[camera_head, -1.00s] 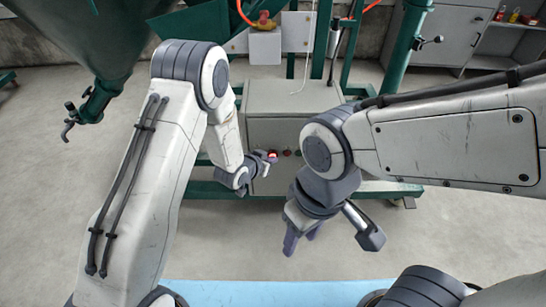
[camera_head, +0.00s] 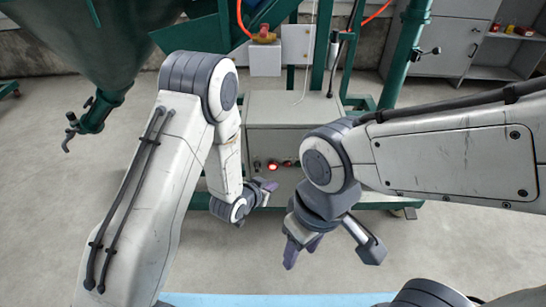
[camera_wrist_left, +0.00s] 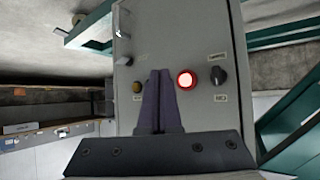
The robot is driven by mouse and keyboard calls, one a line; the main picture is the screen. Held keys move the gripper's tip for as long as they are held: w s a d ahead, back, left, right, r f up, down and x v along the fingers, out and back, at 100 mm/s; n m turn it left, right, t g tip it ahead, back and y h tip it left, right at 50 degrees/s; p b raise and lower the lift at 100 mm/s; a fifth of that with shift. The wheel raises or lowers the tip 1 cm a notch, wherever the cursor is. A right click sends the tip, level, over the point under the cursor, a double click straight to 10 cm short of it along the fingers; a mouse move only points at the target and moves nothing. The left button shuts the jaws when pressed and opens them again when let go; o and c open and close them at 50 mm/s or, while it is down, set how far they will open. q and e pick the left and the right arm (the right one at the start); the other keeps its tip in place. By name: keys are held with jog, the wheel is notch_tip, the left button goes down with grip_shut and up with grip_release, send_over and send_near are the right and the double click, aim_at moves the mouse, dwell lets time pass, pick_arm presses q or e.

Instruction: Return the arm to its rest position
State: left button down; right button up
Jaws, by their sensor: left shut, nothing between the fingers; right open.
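My left gripper (camera_head: 266,187) is shut and empty, in front of the grey control box and just below its buttons in the head view. In the left wrist view its two dark fingers (camera_wrist_left: 160,100) lie together, pointing at the panel. A glowing red round button (camera_wrist_left: 186,79) shows just right of the fingertips; it also shows in the head view (camera_head: 273,166). My right gripper (camera_head: 302,252) is open and empty, pointing down, lower and to the right of the left one. The left arm is bent, with its forearm reaching toward the box.
The grey control box (camera_head: 290,120) sits in a green frame, with a black knob (camera_wrist_left: 218,76) right of the red button. A green hopper (camera_head: 80,45) hangs at upper left. Grey cabinets (camera_head: 445,40) stand at back right.

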pick_arm(q)
jog(key=s+d+r+g+y, duration=0.1)
jog(key=s+r+g+y, duration=0.25)
jog(key=s+r, duration=0.65)
jog(key=s+a+r+g, duration=0.2)
jog(key=s+r, duration=0.2)
jog(key=s, duration=0.3)
jog(key=s+a+r+m+g+y, duration=0.1)
jog(key=s+a+r+g, duration=0.15)
jog(key=s, duration=0.35)
jog(key=s+a+r+g, duration=0.1)
jog(key=s+r, duration=0.3)
jog(key=s, duration=0.3)
notch_tip(320, 180, up, 36)
jog(key=p, duration=3.7)
jog(key=shift+w+d, duration=0.15)
jog(key=shift+w, duration=0.3)
